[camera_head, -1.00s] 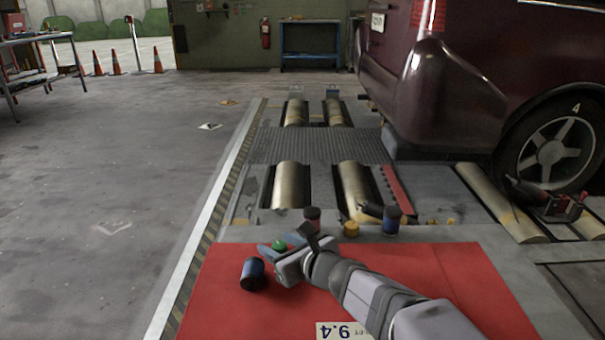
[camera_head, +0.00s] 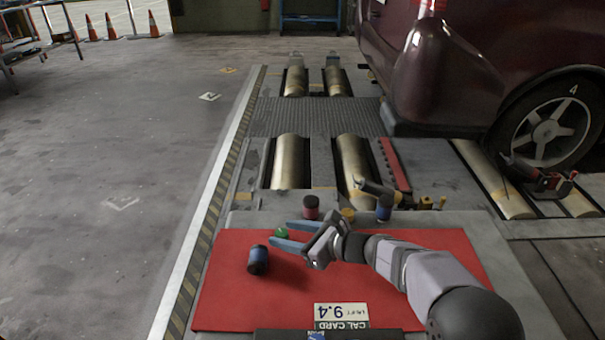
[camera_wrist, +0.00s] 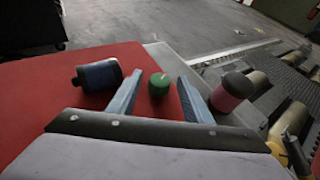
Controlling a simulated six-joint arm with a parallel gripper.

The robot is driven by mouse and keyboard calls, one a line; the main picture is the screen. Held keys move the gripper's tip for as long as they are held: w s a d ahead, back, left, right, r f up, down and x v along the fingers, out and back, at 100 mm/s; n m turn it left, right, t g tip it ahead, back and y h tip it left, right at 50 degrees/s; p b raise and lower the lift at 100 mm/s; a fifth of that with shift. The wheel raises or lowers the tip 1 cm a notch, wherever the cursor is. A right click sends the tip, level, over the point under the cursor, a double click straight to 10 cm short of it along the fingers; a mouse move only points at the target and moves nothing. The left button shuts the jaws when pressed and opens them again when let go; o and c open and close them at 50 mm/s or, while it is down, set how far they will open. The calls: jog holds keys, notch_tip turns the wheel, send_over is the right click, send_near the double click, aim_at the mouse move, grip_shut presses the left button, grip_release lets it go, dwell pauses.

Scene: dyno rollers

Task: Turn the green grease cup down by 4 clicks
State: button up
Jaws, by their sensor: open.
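The green grease cup (camera_head: 281,232) is small and round, near the far edge of the red mat (camera_head: 230,300). It also shows in the wrist view (camera_wrist: 159,84), a short way beyond the gap between my fingertips, with a small mark on its top. My gripper (camera_head: 284,233) is open, its two blue fingers pointing left toward the cup; the wrist view shows the same fingers (camera_wrist: 157,92) either side of it. I cannot tell whether either finger touches the cup. Nothing is held.
A dark blue cylinder (camera_head: 258,260) lies left of the gripper on the mat. A dark red cup (camera_head: 311,207), a yellow cap (camera_head: 348,215) and a blue cup (camera_head: 384,208) stand behind it. A calibration card (camera_head: 342,316) lies in front. The mat's left part is clear.

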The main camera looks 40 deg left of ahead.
jog(key=p+v, duration=0.1)
jog(key=v, duration=0.3)
jog(key=shift+d+r, duration=0.25)
jog(key=w+a+r+m+t+h+p, duration=0.1)
jog(key=w+a+r+m+t+p, duration=0.3)
jog(key=m, duration=0.8)
jog(key=w+a+r+m+t+h+p, duration=0.2)
jog(key=w+a+r+m+t+p, duration=0.1)
jog(key=m, duration=1)
jog(key=shift+w+a+r+m+t+p, duration=0.35)
jog(key=shift+w+a+t+p, duration=0.25)
jog(key=shift+p, duration=0.5)
jog(key=shift+s, duration=0.1)
jog(key=shift+r, duration=0.1)
